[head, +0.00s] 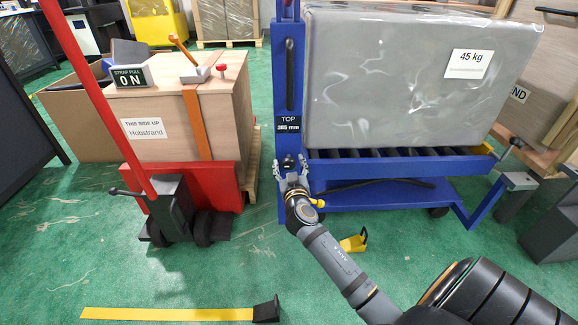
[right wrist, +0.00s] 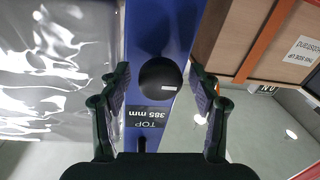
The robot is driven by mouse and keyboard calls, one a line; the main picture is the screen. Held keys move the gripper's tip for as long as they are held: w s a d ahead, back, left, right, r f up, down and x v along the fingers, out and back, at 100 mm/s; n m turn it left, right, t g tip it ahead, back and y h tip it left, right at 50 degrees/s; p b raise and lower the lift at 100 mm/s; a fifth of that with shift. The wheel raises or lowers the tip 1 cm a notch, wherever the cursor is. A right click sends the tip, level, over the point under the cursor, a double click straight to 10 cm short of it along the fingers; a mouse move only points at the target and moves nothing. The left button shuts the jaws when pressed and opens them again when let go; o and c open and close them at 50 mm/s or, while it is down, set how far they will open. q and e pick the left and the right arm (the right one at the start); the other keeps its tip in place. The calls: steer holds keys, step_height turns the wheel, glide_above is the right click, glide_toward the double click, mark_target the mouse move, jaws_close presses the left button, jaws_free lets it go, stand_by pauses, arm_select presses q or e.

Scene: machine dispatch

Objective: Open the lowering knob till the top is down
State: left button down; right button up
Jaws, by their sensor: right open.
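The lowering knob (right wrist: 161,79) is a round black knob on the blue post of the lift table (right wrist: 180,25). In the right wrist view it sits between my two fingers, with a gap showing at each side. In the head view my right gripper (head: 289,166) is open at the post, around the dark knob, below the TOP 385 mm display (head: 289,123). The same display shows upside down in the right wrist view (right wrist: 146,115). The roller top (head: 400,166) carries a grey wrapped load (head: 400,75) marked 45 kg. My left gripper is not in view.
A red pallet truck (head: 215,185) with a wooden crate (head: 160,110) stands to the left. An orange strap and an ON sign are on the crate. A yellow strip (head: 170,314) lies on the green floor. A yellow chock (head: 354,243) lies near my arm.

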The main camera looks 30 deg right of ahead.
steer(key=shift+w, duration=0.1)
steer(key=c, duration=1.2)
